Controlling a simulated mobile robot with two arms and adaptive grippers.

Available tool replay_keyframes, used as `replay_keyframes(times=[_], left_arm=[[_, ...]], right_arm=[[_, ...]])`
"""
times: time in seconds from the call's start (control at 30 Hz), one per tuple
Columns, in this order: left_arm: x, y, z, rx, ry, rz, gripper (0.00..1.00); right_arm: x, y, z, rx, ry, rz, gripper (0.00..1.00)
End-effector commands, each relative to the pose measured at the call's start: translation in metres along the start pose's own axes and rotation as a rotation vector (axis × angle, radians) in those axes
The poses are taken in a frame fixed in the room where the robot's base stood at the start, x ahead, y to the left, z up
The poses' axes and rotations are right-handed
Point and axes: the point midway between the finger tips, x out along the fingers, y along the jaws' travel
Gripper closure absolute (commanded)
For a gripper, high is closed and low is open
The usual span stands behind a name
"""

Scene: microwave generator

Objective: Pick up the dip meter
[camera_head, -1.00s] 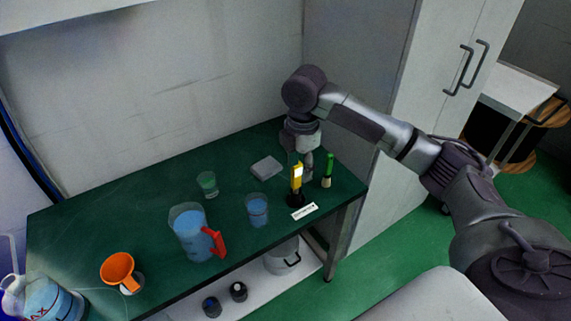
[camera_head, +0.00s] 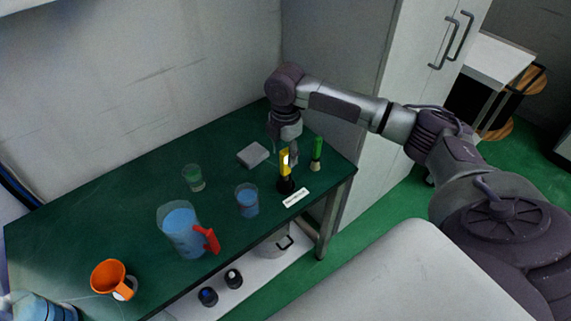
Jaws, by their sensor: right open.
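The dip meter seems to be the slim yellow device (camera_head: 285,167) with a pale screen. It stands upright in a dark round base near the right end of the green table (camera_head: 110,215). A white label (camera_head: 296,198) lies in front of it; its writing is too small to read. My right gripper (camera_head: 292,156) points down just behind the device. It is open and its fingers are small and partly hidden, so I cannot tell whether they touch the device. My left gripper is out of view.
A green-handled tool (camera_head: 317,152) stands close on the right. A grey box (camera_head: 252,155), small beaker (camera_head: 193,178), blue-filled beaker (camera_head: 247,202), red-handled jug (camera_head: 180,230) and orange funnel (camera_head: 108,277) stand to the left. A white cabinet (camera_head: 375,120) is behind the right end.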

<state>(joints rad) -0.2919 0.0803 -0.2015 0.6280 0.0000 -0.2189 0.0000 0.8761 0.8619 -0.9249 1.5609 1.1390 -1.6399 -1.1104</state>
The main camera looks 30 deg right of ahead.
Motion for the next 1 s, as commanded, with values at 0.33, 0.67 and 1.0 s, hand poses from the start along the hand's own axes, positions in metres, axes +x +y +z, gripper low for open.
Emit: replay_keyframes(times=[0.33,0.67,1.0], left_arm=[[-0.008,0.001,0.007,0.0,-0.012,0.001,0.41],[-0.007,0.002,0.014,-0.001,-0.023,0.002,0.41],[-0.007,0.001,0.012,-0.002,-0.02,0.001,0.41]], right_arm=[[0.04,0.001,0.002,0.0,-0.001,-0.001,0.5],[0.04,0.001,0.002,0.0,-0.001,-0.001,0.73],[0.039,0.001,0.002,0.0,-0.001,0.0,1.0]])
